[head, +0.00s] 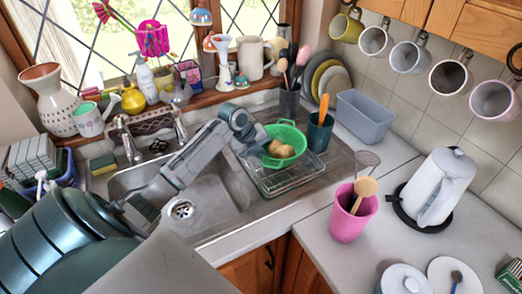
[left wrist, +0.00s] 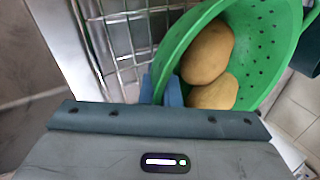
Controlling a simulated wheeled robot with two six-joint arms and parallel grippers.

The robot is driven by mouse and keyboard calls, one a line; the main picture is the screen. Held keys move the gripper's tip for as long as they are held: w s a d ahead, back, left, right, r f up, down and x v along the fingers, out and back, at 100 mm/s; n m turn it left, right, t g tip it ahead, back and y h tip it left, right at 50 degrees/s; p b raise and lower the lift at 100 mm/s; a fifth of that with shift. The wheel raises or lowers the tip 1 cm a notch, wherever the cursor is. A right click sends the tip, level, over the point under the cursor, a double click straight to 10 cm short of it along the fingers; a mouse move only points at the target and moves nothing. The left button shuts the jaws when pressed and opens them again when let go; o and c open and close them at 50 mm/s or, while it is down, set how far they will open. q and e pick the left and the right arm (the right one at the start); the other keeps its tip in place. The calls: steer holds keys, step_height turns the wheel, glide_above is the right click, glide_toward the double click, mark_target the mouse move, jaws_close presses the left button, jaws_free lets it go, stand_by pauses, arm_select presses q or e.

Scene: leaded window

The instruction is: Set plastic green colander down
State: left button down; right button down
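The green plastic colander (head: 290,136) is at the wire rack on the sink's drainer, with brownish potatoes (head: 281,149) inside. Whether its base rests on the rack or hangs just above it, I cannot tell. My left gripper (head: 262,142) is at the colander's left edge. In the left wrist view, the gripper's blue fingers (left wrist: 162,91) are close together with the rim of the colander (left wrist: 185,40) between them. Two potatoes (left wrist: 208,54) show inside. My right gripper is not in view.
The wire rack (head: 280,178) stands right of the steel basin (head: 205,185). A dark green utensil pot (head: 320,132) stands close to the colander's right. A grey tub (head: 365,115), pink pot (head: 350,220) and white kettle (head: 440,185) are farther right. Window-sill items line the back.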

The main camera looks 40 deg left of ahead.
arm_select(q)
steer(key=shift+f, duration=0.1)
steer(key=c, duration=1.7)
jaws_free()
steer(key=shift+r, duration=0.25)
steer(key=shift+s+a+r+b, duration=0.1)
steer(key=shift+a+r+b, duration=0.05)
steer(key=shift+b, duration=0.15)
steer(key=b+v, duration=0.4)
steer(key=v, duration=0.7)
steer(key=shift+s+r, duration=0.1)
steer(key=shift+r, duration=0.1)
